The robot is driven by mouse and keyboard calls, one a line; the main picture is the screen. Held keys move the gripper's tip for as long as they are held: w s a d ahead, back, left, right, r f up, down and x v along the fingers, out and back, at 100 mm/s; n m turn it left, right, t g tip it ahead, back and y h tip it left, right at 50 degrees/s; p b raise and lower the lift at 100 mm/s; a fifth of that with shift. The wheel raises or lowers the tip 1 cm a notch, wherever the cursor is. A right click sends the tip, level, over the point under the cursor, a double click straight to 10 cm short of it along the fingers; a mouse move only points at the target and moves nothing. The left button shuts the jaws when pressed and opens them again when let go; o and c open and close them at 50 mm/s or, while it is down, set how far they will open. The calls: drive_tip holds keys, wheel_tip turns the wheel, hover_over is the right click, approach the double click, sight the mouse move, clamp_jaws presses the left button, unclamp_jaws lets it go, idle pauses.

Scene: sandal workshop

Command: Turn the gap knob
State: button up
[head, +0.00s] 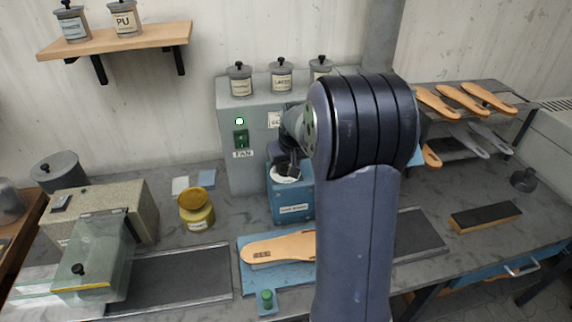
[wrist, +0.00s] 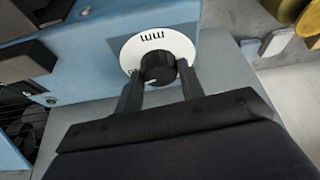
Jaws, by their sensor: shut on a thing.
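The gap knob (wrist: 158,67) is a small black round knob on a white dial (wrist: 127,57) marked "mm". The dial sits on a blue machine (wrist: 105,72), which also shows in the head view (head: 291,211) at mid-table. My gripper (wrist: 160,72) has one finger on each side of the knob and is shut on it. In the head view my gripper (head: 286,164) is over the white dial (head: 285,177), and the knob is hidden there. My arm hides the machine's right part.
A tan insole (head: 278,247) lies on a blue plate before the machine, with a green button (head: 267,298) nearby. A yellow jar (head: 196,209) stands to the left. A grey cabinet (head: 225,150) with a fan switch stands behind. Dark belts run left and right.

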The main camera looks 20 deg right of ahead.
drive_tip(key=shift+n, duration=0.3)
drive_tip(key=shift+d+f+n+y+b, duration=0.15)
drive_tip(key=shift+n+y+b, duration=0.35)
drive_tip(key=shift+n+b, duration=0.4)
drive_tip(key=n+y+b, duration=0.1)
drive_tip(key=n+b, duration=0.1)
drive_tip(key=n, duration=0.1)
drive_tip(key=n+g+y, duration=0.1)
drive_tip(key=n, duration=0.2)
drive_tip(key=n+y+b, duration=0.1)
drive_tip(key=n, duration=0.2)
drive_tip(key=shift+w+d+g, duration=0.1)
drive_tip(key=shift+w+g, duration=0.05)
drive_tip(key=shift+g, duration=0.25)
drive_tip(key=shift+n, duration=0.3)
drive_tip(key=o, duration=1)
drive_tip(key=b+v, duration=0.1)
drive_tip(key=v, duration=1)
drive_tip(key=shift+w, duration=0.15)
